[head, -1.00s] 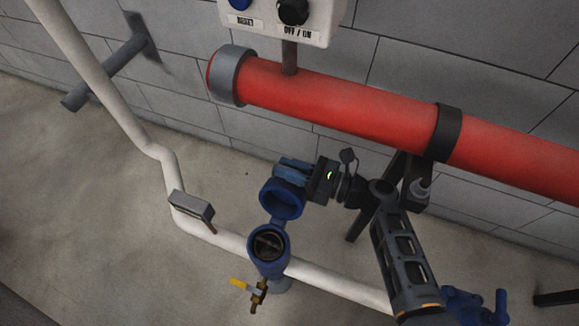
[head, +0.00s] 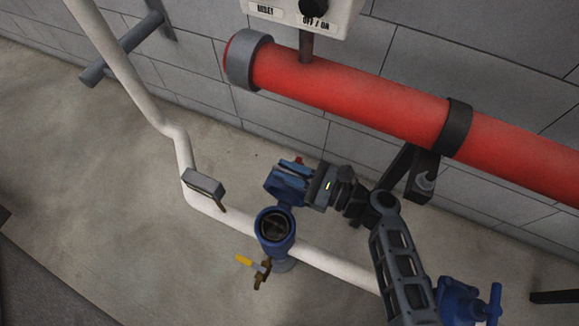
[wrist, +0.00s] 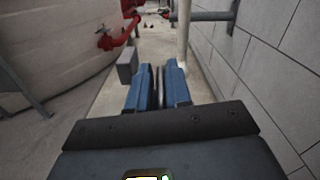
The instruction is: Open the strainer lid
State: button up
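The blue strainer (head: 288,247) stands on the white pipe in the head view. Its top is open, with a round dark interior (head: 274,225) showing. The blue strainer lid (head: 284,197) is raised at the far side of the opening, swung back and partly hidden by my fingers. My gripper (head: 284,177) is at the raised lid, its blue fingers lying over or against it. In the wrist view the two fingers (wrist: 158,88) are close together with a narrow gap. Whether they pinch part of the lid cannot be told. The lid is not clearly visible there.
A yellow-handled brass valve (head: 258,270) hangs off the strainer's near side. The white pipe (head: 335,268) runs to a blue valve (head: 463,300) at right. A large red pipe (head: 350,93) crosses above my arm, near the block wall. Open floor (head: 130,210) lies to the left.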

jog(key=o, duration=0.3)
jog(key=shift+v, duration=3.95)
jog(key=shift+r, duration=0.15)
